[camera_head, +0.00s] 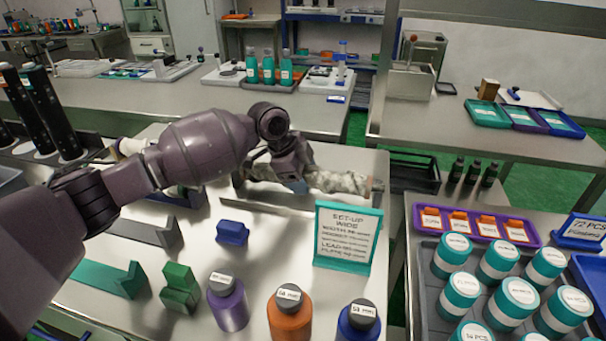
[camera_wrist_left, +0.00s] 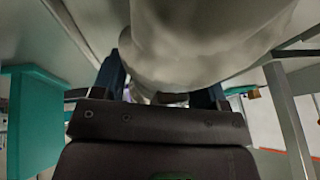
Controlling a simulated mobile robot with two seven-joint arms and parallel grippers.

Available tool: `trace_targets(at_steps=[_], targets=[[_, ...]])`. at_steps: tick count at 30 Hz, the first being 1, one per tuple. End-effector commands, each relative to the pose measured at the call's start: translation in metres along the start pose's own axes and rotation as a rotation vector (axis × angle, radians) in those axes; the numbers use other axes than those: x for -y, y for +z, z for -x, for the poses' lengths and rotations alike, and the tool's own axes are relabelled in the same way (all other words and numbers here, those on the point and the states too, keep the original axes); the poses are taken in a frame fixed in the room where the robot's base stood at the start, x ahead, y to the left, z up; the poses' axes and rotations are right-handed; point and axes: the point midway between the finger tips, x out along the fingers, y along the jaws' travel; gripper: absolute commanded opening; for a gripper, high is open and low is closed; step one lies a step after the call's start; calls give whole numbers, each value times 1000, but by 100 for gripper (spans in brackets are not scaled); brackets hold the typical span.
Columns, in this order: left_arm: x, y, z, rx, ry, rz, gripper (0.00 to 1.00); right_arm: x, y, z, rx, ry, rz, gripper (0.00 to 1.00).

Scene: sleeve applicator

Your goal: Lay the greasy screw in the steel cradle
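The greasy screw (camera_head: 338,181), a long pale grey-white smeared rod, lies level at the back of the near table. It spans the steel cradle (camera_head: 377,194), whose low rail and end posts show; I cannot tell whether it rests in the cradle or is just above it. My right gripper is not in view.
A teal-framed set-up sign (camera_head: 347,238) stands in front of the cradle's right part. A blue block (camera_head: 232,233), green blocks (camera_head: 180,289) and several labelled bottles (camera_head: 289,315) stand nearer. Bare tabletop lies between them. A side table with teal-lidded jars (camera_head: 497,262) is at right.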

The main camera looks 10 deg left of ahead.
Motion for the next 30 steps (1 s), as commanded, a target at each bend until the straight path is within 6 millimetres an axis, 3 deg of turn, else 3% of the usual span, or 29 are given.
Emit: trace_targets(at_steps=[3, 14, 30], targets=[[0, 0, 0, 0, 0, 0, 82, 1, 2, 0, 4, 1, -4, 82], [1, -1, 7, 0, -2, 0, 82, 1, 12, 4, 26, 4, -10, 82], [1, -1, 101, 0, -5, -1, 82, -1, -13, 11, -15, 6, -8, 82]])
